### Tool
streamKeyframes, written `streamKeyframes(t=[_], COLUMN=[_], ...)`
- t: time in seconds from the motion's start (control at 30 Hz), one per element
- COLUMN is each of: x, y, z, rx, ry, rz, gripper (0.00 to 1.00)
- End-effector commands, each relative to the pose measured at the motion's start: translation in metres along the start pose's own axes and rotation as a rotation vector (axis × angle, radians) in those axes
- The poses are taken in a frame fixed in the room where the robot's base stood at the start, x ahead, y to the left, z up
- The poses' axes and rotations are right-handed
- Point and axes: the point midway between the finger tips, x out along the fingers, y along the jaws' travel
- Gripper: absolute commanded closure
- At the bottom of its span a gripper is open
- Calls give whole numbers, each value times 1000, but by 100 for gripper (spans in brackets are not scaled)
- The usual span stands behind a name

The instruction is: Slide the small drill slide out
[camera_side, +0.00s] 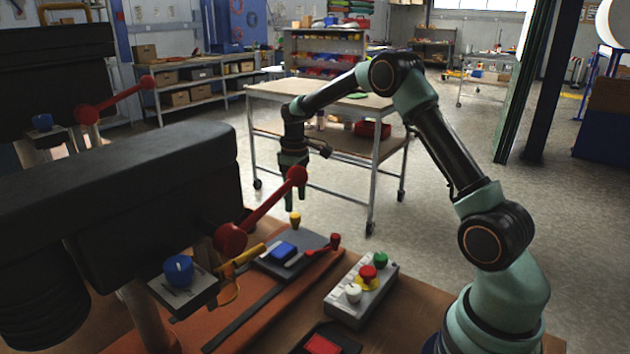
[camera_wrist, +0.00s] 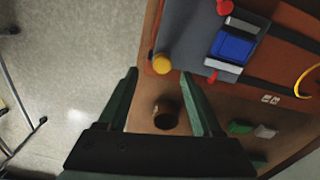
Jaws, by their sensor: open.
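A flat dark grey slide plate (camera_side: 312,241) lies on the orange bed of the bench, and I take it for the small drill slide. A yellow knob (camera_side: 295,219) stands at its far end, and a blue block (camera_side: 284,250) sits on it. In the wrist view the plate (camera_wrist: 185,30) is at the top, with the yellow knob (camera_wrist: 161,64) at its corner and the blue block (camera_wrist: 232,45) to the right. My gripper (camera_side: 295,204) points down just above the yellow knob, open and empty. In the wrist view the knob shows between and beyond the fingertips (camera_wrist: 159,74).
A red-knobbed lever (camera_side: 265,208) of the large dark drill machine rises left of the slide. A control box (camera_side: 362,290) with coloured buttons stands to the right. In the wrist view a dark round opening or cup (camera_wrist: 166,115) shows between the fingers.

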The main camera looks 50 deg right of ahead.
Motion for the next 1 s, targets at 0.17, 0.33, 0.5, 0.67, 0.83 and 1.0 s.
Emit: streamKeyframes(t=[0.17,0.33,0.5,0.67,0.83,1.0], x=[-38,-63,-74,-76,-76,-89], y=[1,1,1,1,1,-8], z=[-1,0,0,0,0,5], rx=[1,1,1,1,1,12], ry=[5,3,1,0,1,17], rz=[2,2,1,0,0,8], gripper=[33,33,33,33,33,33])
